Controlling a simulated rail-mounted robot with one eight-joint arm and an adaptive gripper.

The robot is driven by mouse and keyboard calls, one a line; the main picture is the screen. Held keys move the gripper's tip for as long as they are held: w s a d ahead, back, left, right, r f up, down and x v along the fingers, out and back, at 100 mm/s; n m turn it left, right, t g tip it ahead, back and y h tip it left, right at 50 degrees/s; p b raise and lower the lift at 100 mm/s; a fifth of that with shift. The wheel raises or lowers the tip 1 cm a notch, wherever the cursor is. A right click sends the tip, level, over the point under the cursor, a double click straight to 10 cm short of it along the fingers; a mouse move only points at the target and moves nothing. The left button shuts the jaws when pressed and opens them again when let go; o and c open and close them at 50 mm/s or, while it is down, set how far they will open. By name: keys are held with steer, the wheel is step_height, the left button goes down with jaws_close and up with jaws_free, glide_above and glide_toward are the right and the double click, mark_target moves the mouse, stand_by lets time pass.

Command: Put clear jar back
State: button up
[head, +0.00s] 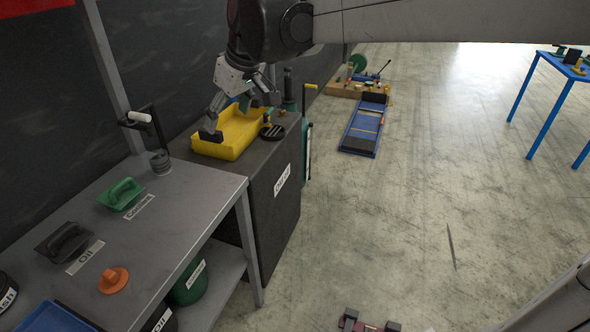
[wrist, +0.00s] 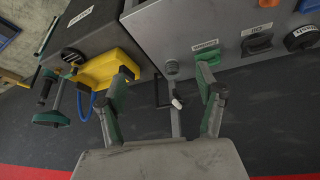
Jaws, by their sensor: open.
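A small grey ribbed cylinder (head: 160,162), which may be the clear jar, stands at the back corner of the grey workbench (head: 190,200). It also shows in the wrist view (wrist: 172,67), beyond and between the fingers; I cannot tell if it is see-through. My gripper (head: 240,115) is open over the yellow tray (head: 238,136) on the dark cabinet, right of the cylinder and apart from it. In the wrist view nothing is held between the spread fingers (wrist: 168,88). The gripper partly hides the tray in the head view.
A black crank with a white handle (head: 139,117) rises behind the cylinder. A green lid (head: 121,194), a dark lid (head: 64,242) and an orange cap (head: 113,280) lie on the bench. A metal post (head: 108,70) stands at the back. The floor at right is mostly clear.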

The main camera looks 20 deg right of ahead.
steer(key=s+d+f+m, duration=0.2)
steer(key=s+f, duration=0.2)
steer(key=s, duration=0.4)
steer(key=s+d+f+m+t+h, duration=0.1)
steer(key=s+f, duration=0.3)
steer(key=s, duration=0.4)
steer(key=s+d+f+m+t+h, duration=0.1)
steer(key=s+d+f+m, duration=0.2)
steer(key=s, duration=0.5)
steer(key=shift+d+f+b, duration=0.35)
steer(key=shift+f+b, duration=0.05)
steer(key=shift+f, duration=0.1)
steer(key=shift+o, duration=0.6)
